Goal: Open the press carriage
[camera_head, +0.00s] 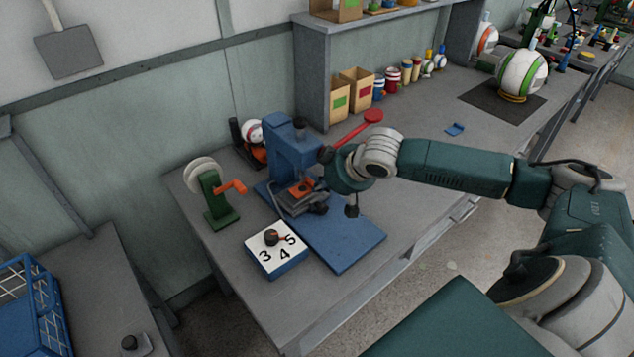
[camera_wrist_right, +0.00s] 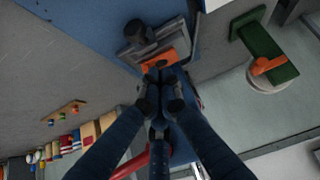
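The blue press (camera_head: 290,150) stands on its blue base plate (camera_head: 340,235), with a red lever (camera_head: 358,128) rising to the right. Its carriage (camera_head: 300,192) is a grey plate with an orange part, low at the press front; it also shows in the right wrist view (camera_wrist_right: 135,52). My right gripper (camera_head: 321,207) is at the carriage's front. In the wrist view its fingertips (camera_wrist_right: 160,84) are close together just below the orange part (camera_wrist_right: 158,63). Whether they grip anything between them is unclear. My left gripper is not in view.
Cardboard boxes (camera_head: 357,88) and small jars line the back. A striped ball (camera_head: 521,75) sits on a dark mat. The bench right of the press is mostly clear.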

